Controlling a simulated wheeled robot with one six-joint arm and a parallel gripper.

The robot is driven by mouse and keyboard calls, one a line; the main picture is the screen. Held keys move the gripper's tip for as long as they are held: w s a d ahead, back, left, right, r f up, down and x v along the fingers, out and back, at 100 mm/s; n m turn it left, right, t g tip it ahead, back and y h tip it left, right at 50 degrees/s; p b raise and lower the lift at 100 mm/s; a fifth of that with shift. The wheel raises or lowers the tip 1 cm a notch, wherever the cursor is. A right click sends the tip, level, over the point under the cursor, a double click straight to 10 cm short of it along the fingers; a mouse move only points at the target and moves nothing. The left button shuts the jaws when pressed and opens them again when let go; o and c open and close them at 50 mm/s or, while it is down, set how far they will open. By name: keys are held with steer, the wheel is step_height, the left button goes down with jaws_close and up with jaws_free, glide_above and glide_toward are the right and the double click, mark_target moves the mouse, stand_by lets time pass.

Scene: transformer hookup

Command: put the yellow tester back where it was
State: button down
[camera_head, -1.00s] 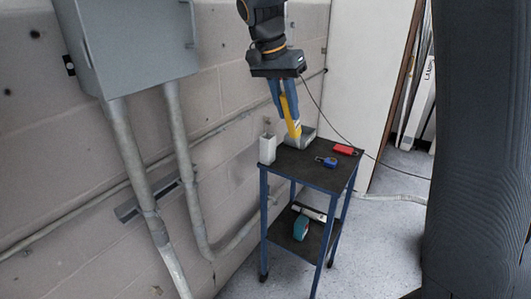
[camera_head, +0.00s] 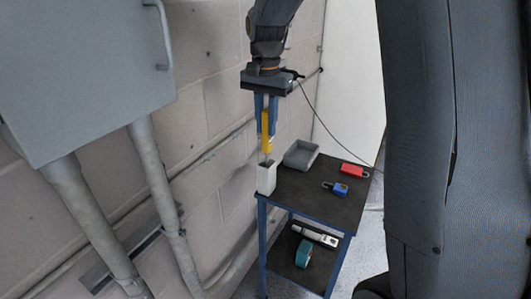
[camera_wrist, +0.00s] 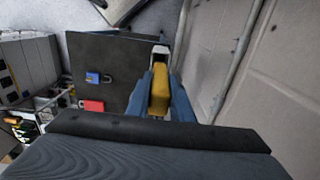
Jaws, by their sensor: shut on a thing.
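My gripper (camera_head: 266,120) is shut on the yellow tester (camera_head: 267,131), which hangs upright below the blue fingers. The tester is just above a white open-topped holder (camera_head: 266,180) at the left corner of the cart top (camera_head: 318,195). In the wrist view the tester (camera_wrist: 160,90) lies between the fingers, and the holder (camera_wrist: 160,52) shows just beyond its tip. I cannot tell whether the tip has entered the opening.
On the cart top are a grey tray (camera_head: 300,154), a red padlock (camera_head: 354,170) and a blue padlock (camera_head: 336,188). A teal roll (camera_head: 303,253) and a white tool (camera_head: 315,236) lie on the lower shelf. The block wall and a grey cabinet (camera_head: 85,80) stand at left.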

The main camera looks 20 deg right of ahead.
mark_target(266, 152)
step_height(266, 152, down, 10)
steer(key=p, duration=0.2)
steer(key=shift+p, duration=0.35)
steer(key=c, duration=1.6)
jaws_free()
steer(key=shift+o, duration=0.2)
step_height(266, 152, up, 12)
steer(key=b, duration=0.4)
steer(key=shift+a+f, duration=0.1)
steer(key=shift+f, duration=0.05)
steer(key=shift+s, duration=0.25)
steer(key=s+f+n, duration=0.4)
steer(key=s+f, duration=0.2)
steer(key=s, duration=0.4)
steer(key=s+f+n+t, duration=0.1)
steer(key=s+f+n, duration=0.4)
steer(key=s, duration=0.5)
steer(key=shift+d+f+t, duration=0.2)
steer(key=shift+f+t, duration=0.1)
steer(key=shift+f, duration=0.5)
steer(key=shift+s, duration=0.1)
